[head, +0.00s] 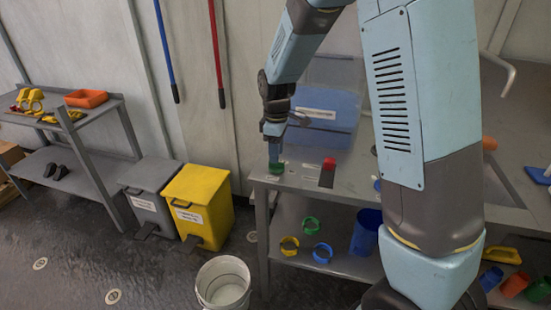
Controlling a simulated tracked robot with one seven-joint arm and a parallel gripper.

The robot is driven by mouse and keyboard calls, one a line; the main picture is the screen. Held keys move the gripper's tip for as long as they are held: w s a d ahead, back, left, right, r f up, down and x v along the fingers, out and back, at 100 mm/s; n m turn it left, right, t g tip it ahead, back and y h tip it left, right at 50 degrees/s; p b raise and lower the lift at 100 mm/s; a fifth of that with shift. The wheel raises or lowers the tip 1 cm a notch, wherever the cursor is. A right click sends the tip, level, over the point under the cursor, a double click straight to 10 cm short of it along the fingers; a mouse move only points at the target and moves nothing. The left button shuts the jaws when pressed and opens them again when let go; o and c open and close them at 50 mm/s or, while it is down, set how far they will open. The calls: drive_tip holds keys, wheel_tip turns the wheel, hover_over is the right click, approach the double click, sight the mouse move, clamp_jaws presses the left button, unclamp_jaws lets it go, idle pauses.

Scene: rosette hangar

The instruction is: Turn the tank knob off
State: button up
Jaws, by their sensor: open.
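A blue tank-like container (325,108) with a white label stands at the back of the grey table. A red knob-like piece (329,163) sits on the table in front of it, with a dark part below. A small green piece (276,167) is near the table's front left corner. I cannot tell which of these is the tank knob, nor its setting. My gripper (273,155) points down right above the green piece, left of the red one. It is open; I cannot tell whether its fingers touch or surround the green piece.
My arm hides much of the table's (300,185) middle. Coloured rings and a blue cup (366,232) are on the shelf below. A yellow bin (202,205), a grey bin (150,190) and a white bucket (223,283) stand left. A tool shelf (85,115) is further left.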

sight(276, 165)
drive_tip(key=shift+f, duration=1.5)
drive_tip(key=shift+c, duration=0.3)
clamp_jaws()
